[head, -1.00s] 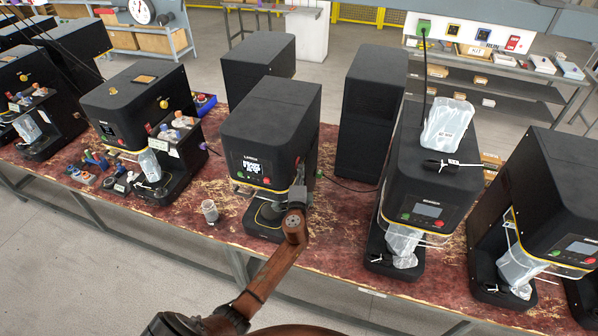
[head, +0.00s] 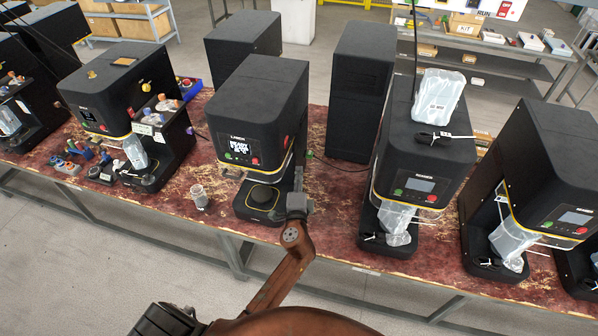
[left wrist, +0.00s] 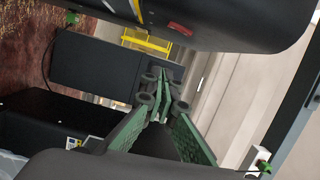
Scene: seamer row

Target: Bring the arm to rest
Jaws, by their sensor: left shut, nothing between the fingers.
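My left arm reaches up from the bottom of the head view. Its gripper (head: 298,180) is just right of the middle black seamer machine (head: 258,105), beside its front opening. In the left wrist view the green fingers of the gripper (left wrist: 161,85) meet at their tips, shut with nothing between them. The machine's small round plate (head: 263,197) is empty. Part of the gripper is small and hard to make out in the head view. My right gripper does not show.
More black machines stand on the worn red bench (head: 330,232), one (head: 418,165) close on the right with a clear bag (head: 398,220) in it. A small grey cup (head: 200,197) stands left of the middle machine. The floor (head: 60,270) in front is clear.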

